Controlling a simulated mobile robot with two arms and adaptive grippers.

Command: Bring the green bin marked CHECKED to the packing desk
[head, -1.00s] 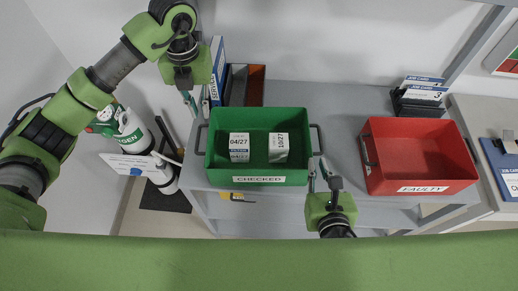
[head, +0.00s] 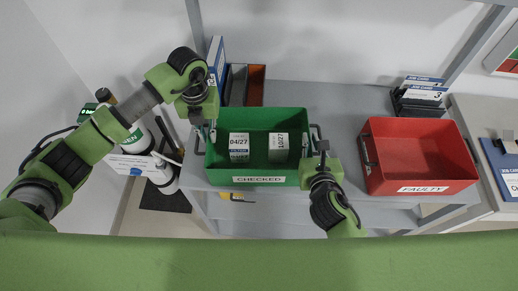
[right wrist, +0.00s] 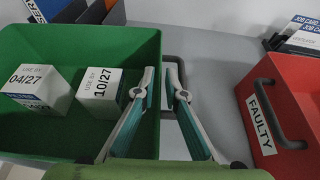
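The green bin marked CHECKED (head: 258,181) stands on the grey bench, with a handle at each end. Two white boxes dated 04/27 (head: 239,147) and 10/27 (head: 279,147) stand in it. My left gripper (head: 205,133) is at the bin's left handle with its fingers apart; they partly hide the handle. My right gripper (head: 313,142) is at the right handle. In the right wrist view its fingers (right wrist: 161,76) are apart, one over the bin's wall and one by the handle (right wrist: 181,72). Neither is seen closed on a handle.
A red bin marked FAULTY (head: 424,189) stands to the right with a gap of bare bench (head: 342,125) between. Job card holders (head: 420,99) and upright folders (head: 247,86) stand behind. An oxygen cylinder (head: 138,138) stands left of the bench. A worktop with a clipboard is at far right.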

